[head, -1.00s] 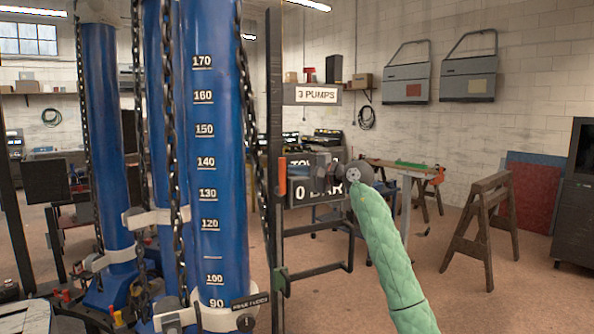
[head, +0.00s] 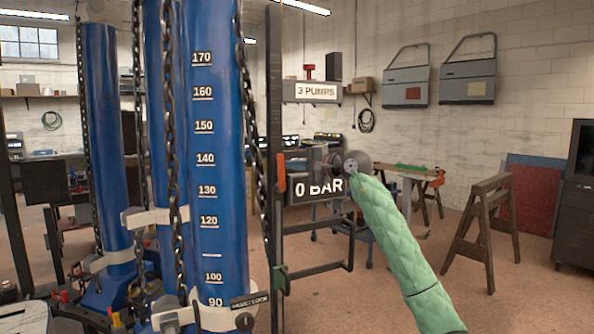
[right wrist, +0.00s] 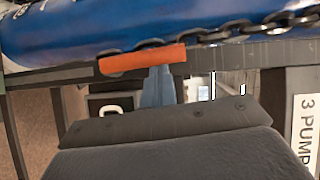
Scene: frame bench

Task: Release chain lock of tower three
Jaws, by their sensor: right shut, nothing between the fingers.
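The nearest blue tower (head: 215,130) carries a height scale and a dark chain (head: 248,120) down its right side. An orange handle (head: 281,176) sits on the dark post (head: 274,80) right of this tower. The handle also shows in the right wrist view (right wrist: 142,60), with the chain (right wrist: 230,32) beyond it. My right gripper (head: 318,160) is shut and empty, a little right of the handle. In the wrist view its narrow fingers (right wrist: 158,86) reach up close to the handle; I cannot tell if they touch. My left gripper is not in view.
A "0 BAR" sign (head: 318,188) hangs just below my right gripper. A "3 PUMPS" sign (head: 317,91) is above. Another blue tower (head: 104,140) stands at the left. A wooden sawhorse (head: 482,225) stands at the right, with open floor before it.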

